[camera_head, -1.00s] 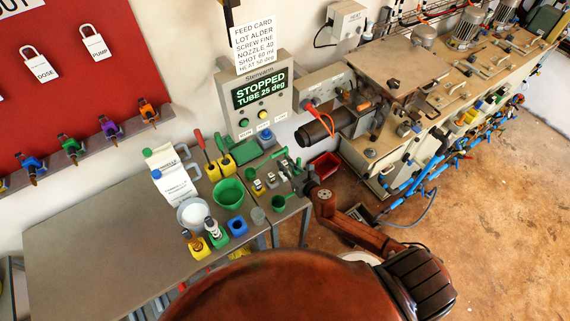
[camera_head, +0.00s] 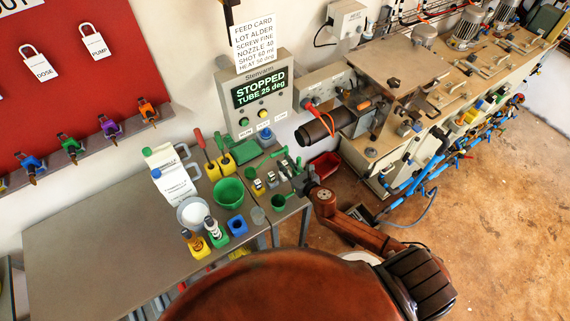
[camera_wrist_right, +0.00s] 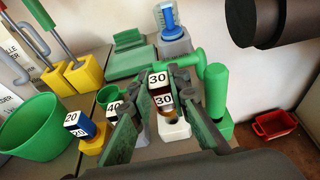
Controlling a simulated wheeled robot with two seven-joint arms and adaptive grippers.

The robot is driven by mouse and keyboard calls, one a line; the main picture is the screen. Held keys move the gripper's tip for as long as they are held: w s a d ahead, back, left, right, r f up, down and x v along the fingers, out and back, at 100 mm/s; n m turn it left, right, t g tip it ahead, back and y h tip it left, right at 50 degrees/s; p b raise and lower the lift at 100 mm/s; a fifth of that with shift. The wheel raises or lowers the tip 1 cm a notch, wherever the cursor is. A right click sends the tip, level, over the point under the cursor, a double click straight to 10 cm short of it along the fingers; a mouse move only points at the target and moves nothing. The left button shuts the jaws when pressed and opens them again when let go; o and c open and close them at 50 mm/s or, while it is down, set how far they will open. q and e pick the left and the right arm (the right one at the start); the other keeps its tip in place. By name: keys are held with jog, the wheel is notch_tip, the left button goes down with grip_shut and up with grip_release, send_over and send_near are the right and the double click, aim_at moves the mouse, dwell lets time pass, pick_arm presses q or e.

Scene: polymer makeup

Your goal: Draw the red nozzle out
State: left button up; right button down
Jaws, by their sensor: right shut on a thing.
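The red nozzle (camera_wrist_right: 161,90), marked 30 on its top and front, is between the fingers of my right gripper (camera_wrist_right: 162,84) in the right wrist view. The fingers are shut on it, and their green pads hide its sides. It is upright over a white base (camera_wrist_right: 174,129); I cannot tell whether it is still seated. In the head view my right gripper (camera_head: 299,182) is at the right end of the small bench, and the nozzle is too small to make out clearly. My left gripper is not in view.
A blue nozzle (camera_wrist_right: 82,125) marked 20 sits on a yellow base to the left, beside another nozzle marked 40 (camera_wrist_right: 113,108). A green-handled tool (camera_wrist_right: 215,88) stands close to the right finger. A dark cylinder (camera_wrist_right: 272,22) hangs above right. A red bin (camera_wrist_right: 274,124) is lower right.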

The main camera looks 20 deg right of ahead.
jog(key=shift+f+b, duration=1.15)
jog(key=shift+f, duration=0.3)
jog(key=c, duration=1.8)
grip_release()
jog(key=shift+o, duration=0.2)
jog(key=v, duration=1.2)
